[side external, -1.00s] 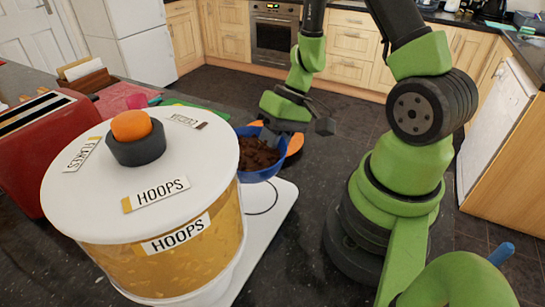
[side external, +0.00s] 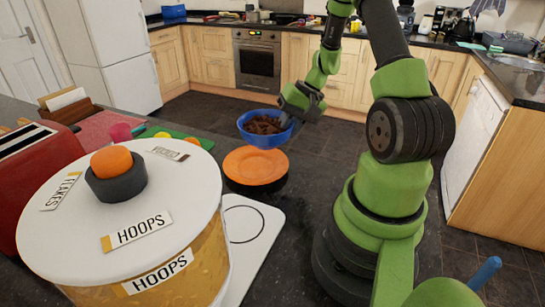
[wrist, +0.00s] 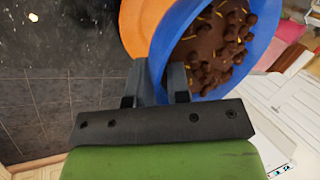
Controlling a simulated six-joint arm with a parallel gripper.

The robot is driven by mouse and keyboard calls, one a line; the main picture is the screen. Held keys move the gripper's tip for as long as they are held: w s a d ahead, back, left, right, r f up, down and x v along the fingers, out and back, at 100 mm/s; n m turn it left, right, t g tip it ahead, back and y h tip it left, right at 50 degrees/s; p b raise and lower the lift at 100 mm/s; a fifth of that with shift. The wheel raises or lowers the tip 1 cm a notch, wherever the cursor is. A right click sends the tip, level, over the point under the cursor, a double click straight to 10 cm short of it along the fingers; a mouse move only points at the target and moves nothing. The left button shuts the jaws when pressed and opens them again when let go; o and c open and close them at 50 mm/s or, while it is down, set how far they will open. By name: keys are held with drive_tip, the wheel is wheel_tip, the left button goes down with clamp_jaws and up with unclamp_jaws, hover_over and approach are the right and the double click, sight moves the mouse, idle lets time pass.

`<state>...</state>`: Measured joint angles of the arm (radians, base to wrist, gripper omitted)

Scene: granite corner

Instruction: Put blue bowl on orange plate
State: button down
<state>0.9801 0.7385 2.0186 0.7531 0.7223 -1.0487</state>
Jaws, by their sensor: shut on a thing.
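The blue bowl (side external: 276,139) holds brown chunky food and is in the air above the far edge of the orange plate. The bowl also fills the upper right of the wrist view (wrist: 157,50). My gripper (side external: 294,115) is shut on the bowl's right rim in the side view; the wrist view shows the fingers (wrist: 160,80) at the rim. The orange plate (side external: 256,167) lies flat and empty on the dark counter, on what looks like a dark round base. In the wrist view the plate (wrist: 138,22) shows partly behind the bowl, which hides the rest.
A large cereal container (side external: 120,220) marked HOOPS stands at the front left. A white board (side external: 250,235) lies in front of the plate.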

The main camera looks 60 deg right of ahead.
drive_tip(key=shift+f, duration=3.55)
drive_tip(key=shift+f, duration=0.15)
drive_tip(key=c, duration=1.1)
unclamp_jaws()
